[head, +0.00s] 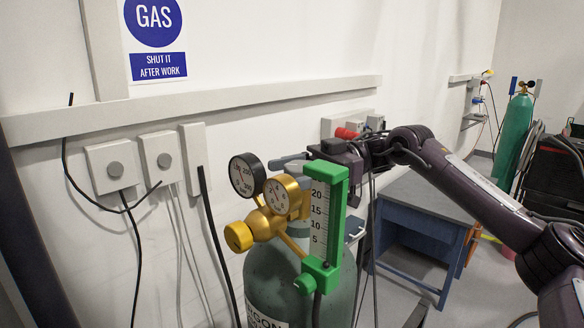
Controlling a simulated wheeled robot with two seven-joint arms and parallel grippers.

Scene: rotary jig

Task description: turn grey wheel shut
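The green gas cylinder (270,285) stands upright at the wall, with a brass regulator (268,224) on it. The grey wheel (296,167) is at the top of the cylinder, mostly hidden behind the gauges, the green flow meter and my gripper. My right gripper (312,156) comes in from the right and is at the wheel, behind the top of the flow meter. Its fingertips are largely hidden, so I cannot tell whether they touch or hold the wheel. My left gripper is not in view.
Two round gauges (247,175), a yellow knob (238,237) and the green flow meter (325,225) crowd the front of the valve. Wall boxes (110,166) with cables are at left. A blue bench (420,215) stands behind my arm. Another green cylinder (512,140) stands far right.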

